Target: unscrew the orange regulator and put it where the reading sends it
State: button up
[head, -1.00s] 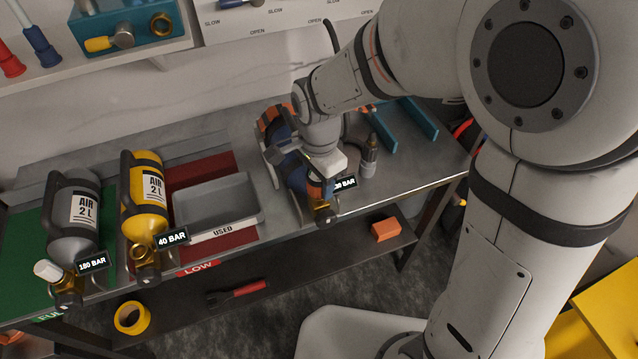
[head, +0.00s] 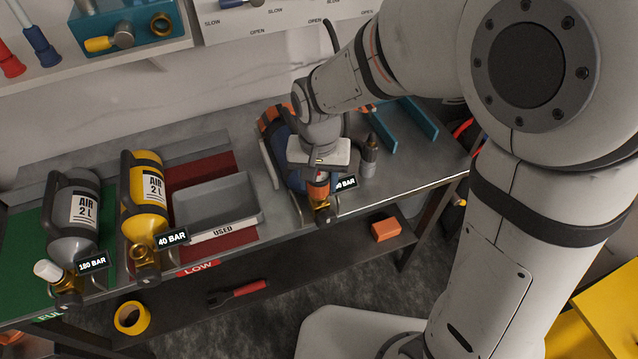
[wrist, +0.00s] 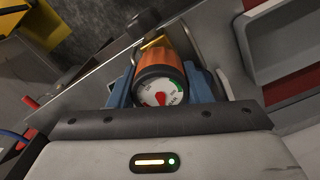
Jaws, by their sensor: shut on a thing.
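The orange regulator (head: 319,190) is at the near end of the blue cylinder (head: 284,148), which lies in a cradle at the front of the bench. In the wrist view the regulator (wrist: 174,62) has a round white gauge (wrist: 158,93) with a red and a green zone; its exact reading is too small to tell. My gripper (head: 318,179) is shut on the regulator from above, with a blue finger on each side in the wrist view. The bar label (head: 346,184) beside it is partly hidden. My wrist covers part of the cylinder.
A grey tray marked USED (head: 222,231) lies on the red LOW area (head: 243,238). Left are a yellow 40 BAR cylinder (head: 146,209) and a grey 180 BAR cylinder (head: 68,240), by a green mat (head: 22,245). A dark upright fitting (head: 369,160) stands close right of my gripper.

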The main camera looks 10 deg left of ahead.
jog(key=n, duration=1.1)
jog(key=shift+n, duration=0.3)
jog(key=o, duration=0.7)
jog(key=shift+n, duration=0.4)
jog(key=shift+c, duration=0.2)
jog(key=o, duration=0.4)
jog(key=shift+o, duration=0.2)
